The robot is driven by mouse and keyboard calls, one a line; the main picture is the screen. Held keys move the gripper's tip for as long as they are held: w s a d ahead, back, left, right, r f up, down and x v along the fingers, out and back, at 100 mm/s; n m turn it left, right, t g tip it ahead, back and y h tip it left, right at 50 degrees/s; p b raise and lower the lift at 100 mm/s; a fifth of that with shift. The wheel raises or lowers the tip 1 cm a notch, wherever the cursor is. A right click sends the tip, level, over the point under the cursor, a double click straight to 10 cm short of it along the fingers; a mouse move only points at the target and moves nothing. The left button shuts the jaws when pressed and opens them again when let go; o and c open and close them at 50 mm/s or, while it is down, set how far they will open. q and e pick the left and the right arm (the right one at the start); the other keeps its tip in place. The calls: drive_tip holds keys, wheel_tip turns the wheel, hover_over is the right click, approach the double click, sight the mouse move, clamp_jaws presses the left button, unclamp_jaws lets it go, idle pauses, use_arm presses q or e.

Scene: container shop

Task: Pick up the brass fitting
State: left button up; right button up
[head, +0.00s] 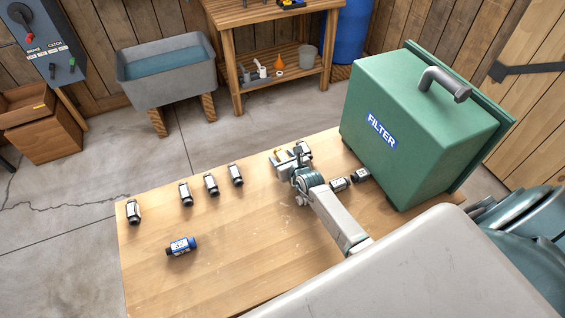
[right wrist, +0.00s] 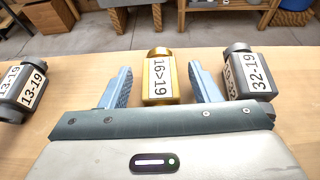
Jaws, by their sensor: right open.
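The brass fitting (right wrist: 160,88) is gold with a white label reading 16>19. In the right wrist view it stands between the two blue fingers of my right gripper (right wrist: 161,87), with a gap visible on each side. The gripper is open. In the head view my right gripper (head: 287,161) is at the back middle of the wooden table, and only a little of the brass fitting (head: 279,152) shows there. My left gripper is not in view.
A grey fitting marked 32-19 (right wrist: 260,72) stands close to the right finger. Several grey fittings (head: 211,184) line the wooden table (head: 245,255), and a blue labelled one (head: 181,246) lies in front. A green FILTER box (head: 415,120) fills the right end. The table's front middle is clear.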

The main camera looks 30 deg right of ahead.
drive_tip(key=shift+w+f, duration=0.1)
drive_tip(key=shift+w, duration=0.15)
drive_tip(key=shift+s, duration=0.1)
drive_tip(key=c, duration=1.1)
drive_tip(key=shift+d+r, duration=0.1)
drive_tip(key=shift+r, duration=0.1)
